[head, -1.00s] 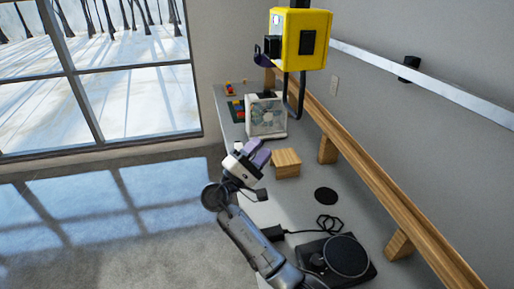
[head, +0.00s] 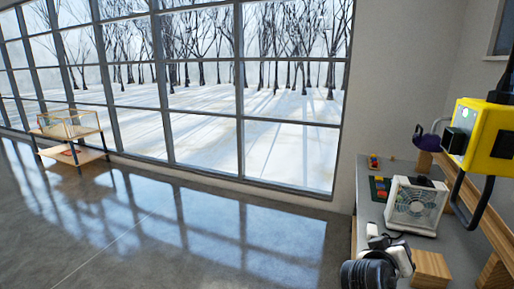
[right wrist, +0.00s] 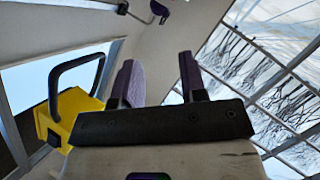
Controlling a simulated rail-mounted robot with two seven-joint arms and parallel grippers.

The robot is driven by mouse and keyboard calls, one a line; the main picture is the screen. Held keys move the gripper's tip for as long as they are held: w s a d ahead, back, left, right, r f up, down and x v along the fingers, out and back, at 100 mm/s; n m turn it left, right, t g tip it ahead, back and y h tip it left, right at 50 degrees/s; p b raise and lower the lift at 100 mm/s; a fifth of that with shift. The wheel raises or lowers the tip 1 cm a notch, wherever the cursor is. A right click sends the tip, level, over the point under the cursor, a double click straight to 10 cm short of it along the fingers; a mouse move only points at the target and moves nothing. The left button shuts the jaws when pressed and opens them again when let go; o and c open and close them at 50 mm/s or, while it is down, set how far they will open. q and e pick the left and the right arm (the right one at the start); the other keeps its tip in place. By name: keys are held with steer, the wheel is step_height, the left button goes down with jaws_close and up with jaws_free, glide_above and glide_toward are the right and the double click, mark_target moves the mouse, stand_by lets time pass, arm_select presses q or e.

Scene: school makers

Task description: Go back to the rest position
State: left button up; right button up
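My right gripper (head: 388,238) is at the lower right of the head view, over the near side of the workbench (head: 462,243). It is pale with purple fingers. In the right wrist view its two fingers (right wrist: 157,66) stand apart with nothing between them, so it is open and empty. My left gripper is in neither view.
Beyond the gripper are a white fan box (head: 414,204) and coloured bricks on a green plate (head: 380,189). A wooden block (head: 431,268) lies close beside it. A yellow box (head: 487,138) hangs above the bench. The floor (head: 170,225) at left is clear up to a distant display table (head: 72,150).

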steer(key=s+a+r+n+t+y+p, duration=0.1)
steer(key=s+a+r+n+y+p, duration=0.1)
steer(key=s+a+y+p, duration=0.5)
steer(key=s+a+r+n+y+p, duration=0.2)
steer(key=s+a+y+p, duration=0.15)
steer(key=s+p, duration=0.6)
steer(key=s+g+y+p, duration=0.1)
steer(key=s+g+p, duration=0.6)
steer(key=s+p, duration=1.4)
steer(key=s+d, duration=0.1)
steer(key=s, duration=0.1)
steer(key=shift+s+r, duration=0.2)
steer(key=shift+s, duration=0.15)
